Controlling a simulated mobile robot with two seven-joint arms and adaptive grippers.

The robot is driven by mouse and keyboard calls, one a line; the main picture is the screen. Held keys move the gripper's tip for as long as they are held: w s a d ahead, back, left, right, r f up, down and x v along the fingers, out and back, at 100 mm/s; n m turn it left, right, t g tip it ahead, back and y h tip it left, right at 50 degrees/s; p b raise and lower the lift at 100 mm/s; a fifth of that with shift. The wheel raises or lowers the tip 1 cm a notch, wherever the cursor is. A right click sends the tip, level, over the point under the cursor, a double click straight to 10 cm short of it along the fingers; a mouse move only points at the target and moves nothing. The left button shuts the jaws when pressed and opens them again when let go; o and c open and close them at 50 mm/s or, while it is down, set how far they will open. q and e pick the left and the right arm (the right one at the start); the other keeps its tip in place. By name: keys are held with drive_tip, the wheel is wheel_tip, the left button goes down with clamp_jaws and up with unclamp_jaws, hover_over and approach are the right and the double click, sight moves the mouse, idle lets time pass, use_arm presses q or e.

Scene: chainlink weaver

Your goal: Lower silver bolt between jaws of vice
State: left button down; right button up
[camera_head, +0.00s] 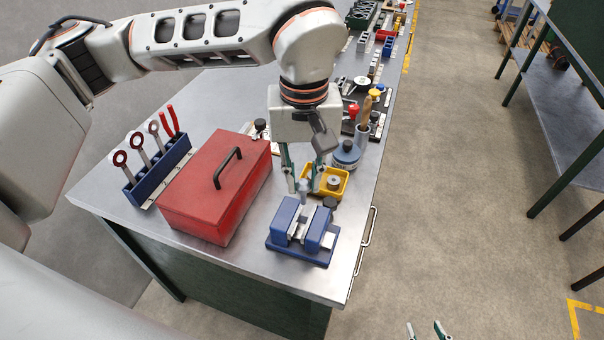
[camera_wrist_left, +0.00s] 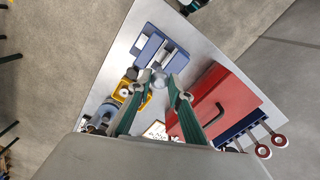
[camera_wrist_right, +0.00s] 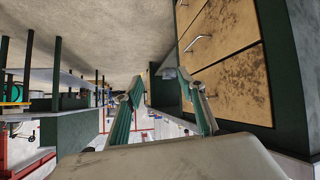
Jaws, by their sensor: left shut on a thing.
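My left gripper (camera_head: 303,190) points down, shut on the silver bolt (camera_head: 303,186), and holds it just behind and above the blue vice (camera_head: 318,232). In the left wrist view the bolt (camera_wrist_left: 160,81) shows as a round grey shape between the fingertips (camera_wrist_left: 160,88). The vice (camera_wrist_left: 150,50) lies beyond it there, with pale jaws and a gap between them. The bolt's lower end is hard to make out. My right gripper (camera_head: 427,330) is open and empty, off the bench at the bottom of the head view; its parted fingers also show in the right wrist view (camera_wrist_right: 165,90).
A red toolbox (camera_head: 200,205) stands left of the vice. A yellow tray (camera_head: 344,190) and a blue round container (camera_head: 347,152) sit close behind it. A blue rack (camera_head: 150,180) with tools is at the far left. The bench's right edge is near the vice.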

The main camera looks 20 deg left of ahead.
sight(303, 200)
use_arm(q)
drive_tip(key=shift+s+f, duration=0.15)
drive_tip(key=shift+f, duration=0.3)
wheel_tip(303, 200, down, 2)
drive_tip(key=shift+f+b, duration=0.1)
drive_tip(key=shift+b, duration=0.8)
drive_tip(key=shift+f+b, duration=0.45)
drive_tip(key=shift+f, duration=0.3)
drive_tip(key=shift+f+b, duration=0.45)
drive_tip(key=shift+f, duration=0.3)
drive_tip(key=shift+f+b, duration=1.15)
drive_tip(key=shift+f, duration=0.55)
use_arm(e)
drive_tip(key=shift+a+f, duration=0.2)
drive_tip(key=shift+f, duration=0.6)
drive_tip(key=shift+a+f, duration=0.25)
drive_tip(key=shift+f, duration=0.6)
drive_tip(key=shift+a+f, duration=0.2)
drive_tip(key=shift+f, duration=0.6)
drive_tip(key=shift+r+y, duration=0.2)
drive_tip(key=shift+y, duration=0.1)
use_arm(q)
drive_tip(key=c, duration=1.8)
unclamp_jaws()
use_arm(e)
drive_tip(key=shift+w+r, duration=0.15)
drive_tip(key=shift+r, duration=0.05)
use_arm(q)
drive_tip(key=shift+o, duration=0.2)
